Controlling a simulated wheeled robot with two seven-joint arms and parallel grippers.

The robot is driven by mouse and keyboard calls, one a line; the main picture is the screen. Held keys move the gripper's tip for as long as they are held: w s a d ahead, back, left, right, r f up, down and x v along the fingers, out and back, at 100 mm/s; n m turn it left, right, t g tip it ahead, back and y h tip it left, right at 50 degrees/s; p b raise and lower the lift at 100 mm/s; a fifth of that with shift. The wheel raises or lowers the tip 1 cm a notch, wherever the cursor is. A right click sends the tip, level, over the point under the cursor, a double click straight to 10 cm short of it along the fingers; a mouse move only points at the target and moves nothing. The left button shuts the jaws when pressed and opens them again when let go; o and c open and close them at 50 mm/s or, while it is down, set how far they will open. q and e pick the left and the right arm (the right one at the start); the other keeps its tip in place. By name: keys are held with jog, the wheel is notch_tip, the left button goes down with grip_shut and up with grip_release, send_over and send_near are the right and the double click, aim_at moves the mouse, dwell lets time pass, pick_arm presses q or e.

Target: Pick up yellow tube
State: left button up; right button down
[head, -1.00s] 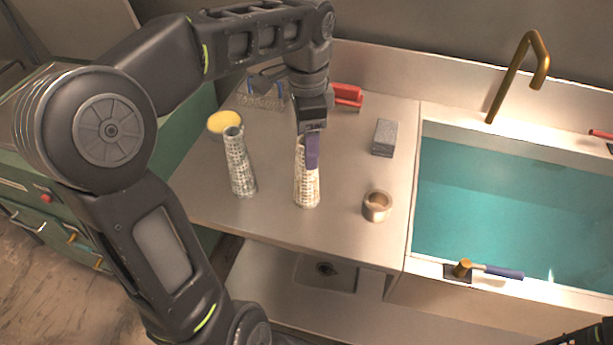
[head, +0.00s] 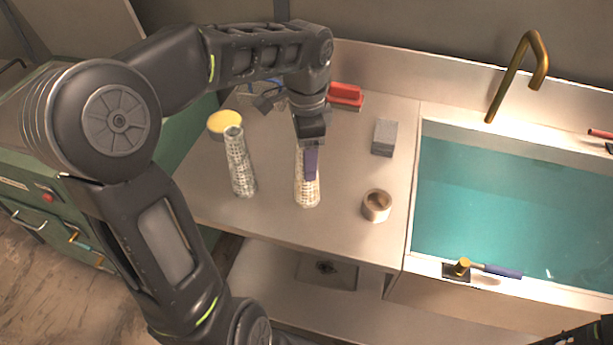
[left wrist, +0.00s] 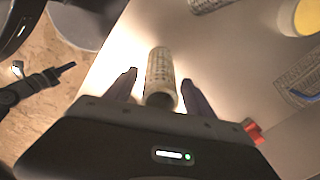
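Two pale patterned tubes stand on the steel counter. The right tube (head: 306,192) looks slightly yellowish; the left tube (head: 240,168) is greyer. My left gripper (head: 309,176) points down over the right tube, with a purple finger in front of its upper part. In the left wrist view that tube (left wrist: 161,75) lies between the two spread fingers of the gripper (left wrist: 160,85), with gaps on both sides, so the gripper is open around it. At the head view's bottom right corner only a dark piece of my right arm shows; its fingers cannot be made out.
A yellow-topped round container (head: 224,122) stands behind the left tube. A small cup (head: 376,206), a grey block (head: 384,138) and a red object (head: 345,96) are on the counter. A water-filled sink (head: 510,205) with a brass tap (head: 518,70) is at right.

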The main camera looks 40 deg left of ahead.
pick_arm(q)
grip_shut()
dwell(0.5)
